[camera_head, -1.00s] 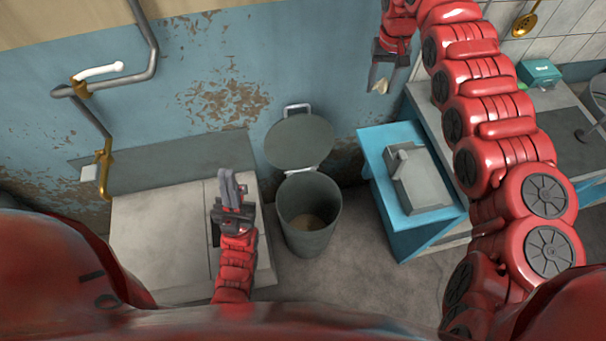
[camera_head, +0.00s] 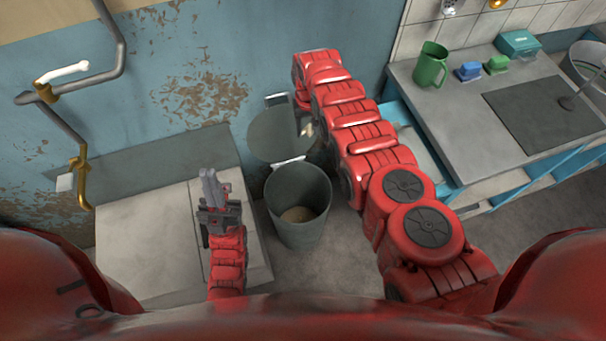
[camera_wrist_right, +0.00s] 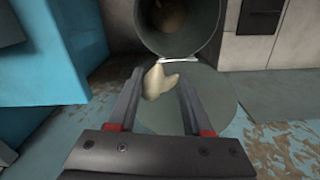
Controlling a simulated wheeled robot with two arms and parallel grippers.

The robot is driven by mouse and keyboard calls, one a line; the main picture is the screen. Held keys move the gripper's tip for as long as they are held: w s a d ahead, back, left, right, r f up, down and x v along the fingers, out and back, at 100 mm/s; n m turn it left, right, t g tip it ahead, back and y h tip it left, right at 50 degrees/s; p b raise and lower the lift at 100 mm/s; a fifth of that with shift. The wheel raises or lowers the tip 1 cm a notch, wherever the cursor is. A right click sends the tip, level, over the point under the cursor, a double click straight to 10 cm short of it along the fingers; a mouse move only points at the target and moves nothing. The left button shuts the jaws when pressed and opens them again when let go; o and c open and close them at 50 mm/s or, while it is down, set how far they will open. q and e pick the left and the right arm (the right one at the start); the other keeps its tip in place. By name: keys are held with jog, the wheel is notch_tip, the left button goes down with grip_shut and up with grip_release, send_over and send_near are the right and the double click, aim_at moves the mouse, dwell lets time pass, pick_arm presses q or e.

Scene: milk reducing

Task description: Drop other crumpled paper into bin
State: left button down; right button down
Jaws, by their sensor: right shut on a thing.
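The pale crumpled paper (camera_wrist_right: 155,84) is held between the fingertips of my right gripper (camera_wrist_right: 162,82). In the head view a small bit of the paper (camera_head: 308,129) shows beside my right arm, which hides most of that gripper. The grey round bin (camera_head: 300,215) stands on the floor with its lid (camera_head: 275,138) open against the wall. The held paper is over the lid area, beside the bin opening. In the right wrist view the bin (camera_wrist_right: 208,42) has a brownish thing (camera_wrist_right: 170,14) inside. My left gripper (camera_head: 210,182) is empty, its fingers close together, left of the bin.
A pale counter (camera_head: 150,240) is left of the bin. At the right a worktop (camera_head: 450,115) carries a green mug (camera_head: 431,66), a blue block (camera_head: 468,72) and a green block (camera_head: 497,65). A pipe (camera_head: 62,113) runs along the wall at left.

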jog(key=s+f+b, duration=0.3)
jog(key=f+b, duration=0.1)
jog(key=f, duration=0.7)
jog(key=s+a+f+n+b, duration=0.1)
jog(key=s+f+b, duration=0.3)
jog(key=f, duration=0.6)
jog(key=shift+a+f, duration=0.2)
jog(key=shift+f, duration=0.2)
jog(key=shift+c, duration=1.2)
grip_release()
